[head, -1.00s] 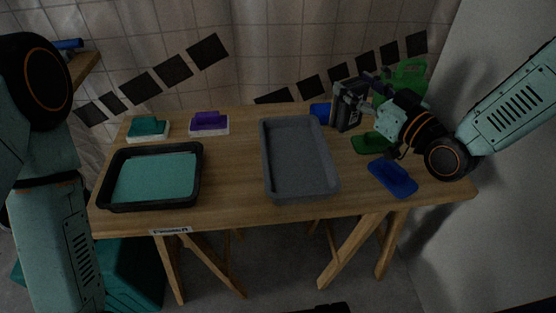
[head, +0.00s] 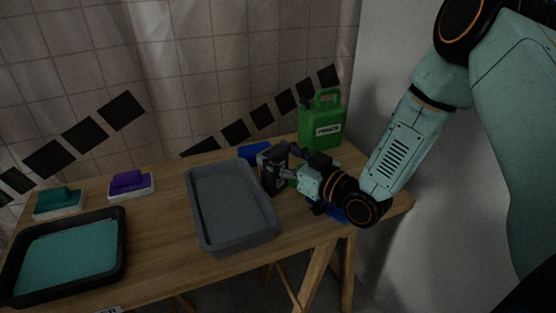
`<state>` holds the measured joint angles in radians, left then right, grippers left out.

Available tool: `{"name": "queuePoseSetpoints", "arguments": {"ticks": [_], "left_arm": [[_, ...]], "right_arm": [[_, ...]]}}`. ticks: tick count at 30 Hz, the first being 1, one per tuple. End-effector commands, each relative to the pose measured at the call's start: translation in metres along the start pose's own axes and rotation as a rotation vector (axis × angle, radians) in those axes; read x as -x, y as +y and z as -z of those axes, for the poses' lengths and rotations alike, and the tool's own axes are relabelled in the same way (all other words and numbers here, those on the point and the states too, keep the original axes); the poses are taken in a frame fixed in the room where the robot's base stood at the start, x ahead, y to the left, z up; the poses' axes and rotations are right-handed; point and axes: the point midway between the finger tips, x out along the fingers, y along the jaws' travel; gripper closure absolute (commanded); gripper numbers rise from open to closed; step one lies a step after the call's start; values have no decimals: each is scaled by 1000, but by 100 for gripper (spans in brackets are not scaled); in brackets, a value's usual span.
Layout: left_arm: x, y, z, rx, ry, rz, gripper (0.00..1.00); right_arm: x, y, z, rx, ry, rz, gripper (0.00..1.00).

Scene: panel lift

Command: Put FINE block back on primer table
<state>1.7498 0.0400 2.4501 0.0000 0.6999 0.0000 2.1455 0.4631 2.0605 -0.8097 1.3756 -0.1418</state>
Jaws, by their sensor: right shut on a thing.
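A dark grey block (head: 269,172) with pale markings is between the fingers of my right gripper (head: 282,168). I take it for the FINE block; its lettering is too small to read. The gripper is shut on it, just right of the grey tray's far end. The block is upright and low over the wooden primer table (head: 160,225); whether it touches the top I cannot tell. My left gripper is not in view.
A grey tray (head: 232,240) stands mid-table, with a black tray (head: 119,250) of teal liquid at left. Teal-topped (head: 60,202) and purple-topped (head: 130,184) blocks sit behind. A blue piece (head: 255,151) and a green jug (head: 321,125) are at the back right. My right arm covers the right end.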

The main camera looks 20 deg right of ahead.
Motion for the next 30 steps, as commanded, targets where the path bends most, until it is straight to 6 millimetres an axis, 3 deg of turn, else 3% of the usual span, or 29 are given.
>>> {"name": "queuePoseSetpoints", "arguments": {"ticks": [11,12,20,30], "left_arm": [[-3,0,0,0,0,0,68],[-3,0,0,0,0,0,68],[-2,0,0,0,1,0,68],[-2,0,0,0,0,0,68]], "right_arm": [[0,0,-3,1,4,0,72],[0,0,-4,1,3,0,38],[0,0,-3,1,3,0,17],[0,0,-2,1,3,0,17]]}}
